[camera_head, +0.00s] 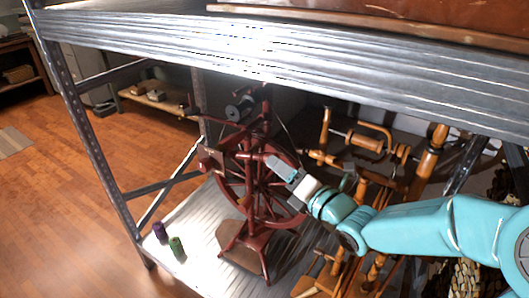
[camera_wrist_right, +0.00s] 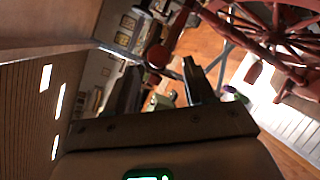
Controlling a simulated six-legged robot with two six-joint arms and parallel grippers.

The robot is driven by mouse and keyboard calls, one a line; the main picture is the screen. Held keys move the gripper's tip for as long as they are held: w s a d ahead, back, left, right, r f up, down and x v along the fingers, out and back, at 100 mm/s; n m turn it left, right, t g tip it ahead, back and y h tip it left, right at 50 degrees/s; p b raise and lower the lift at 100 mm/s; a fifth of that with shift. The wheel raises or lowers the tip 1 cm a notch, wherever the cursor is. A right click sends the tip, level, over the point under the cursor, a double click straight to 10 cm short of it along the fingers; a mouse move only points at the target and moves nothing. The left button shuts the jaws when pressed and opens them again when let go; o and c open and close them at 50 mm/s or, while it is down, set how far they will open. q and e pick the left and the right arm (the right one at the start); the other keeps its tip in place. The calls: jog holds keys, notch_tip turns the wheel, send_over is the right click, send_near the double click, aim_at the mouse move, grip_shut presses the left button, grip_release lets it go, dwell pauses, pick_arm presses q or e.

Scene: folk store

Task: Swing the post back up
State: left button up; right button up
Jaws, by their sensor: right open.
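A dark red spinning wheel (camera_head: 258,200) stands on the metal shelf, with its spoked wheel, treadle base and upper posts in view. A red turned post (camera_head: 266,112) rises at its top beside a dark bobbin (camera_head: 240,109). I cannot tell which part is the swinging post. My right gripper (camera_head: 274,164) is at the upper part of the wheel, near a short red crosspiece. In the right wrist view, a red turned piece with a rounded end (camera_wrist_right: 158,55) shows beyond and between the open fingers (camera_wrist_right: 163,88); I cannot tell if they touch. The left gripper is out of view.
A metal shelf edge (camera_head: 250,45) runs above, close over the wheel. A perforated upright (camera_head: 88,135) stands at left. An orange wooden spinning wheel (camera_head: 365,145) stands close on the right. Purple (camera_head: 160,232) and green (camera_head: 177,246) spools stand on the lower shelf.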

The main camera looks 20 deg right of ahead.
aim_at(262, 154)
jog(key=p+x, duration=0.1)
jog(key=x, duration=0.6)
jog(key=shift+w+a, duration=0.1)
jog(key=shift+w, duration=0.2)
jog(key=shift+r, duration=0.1)
grip_shut()
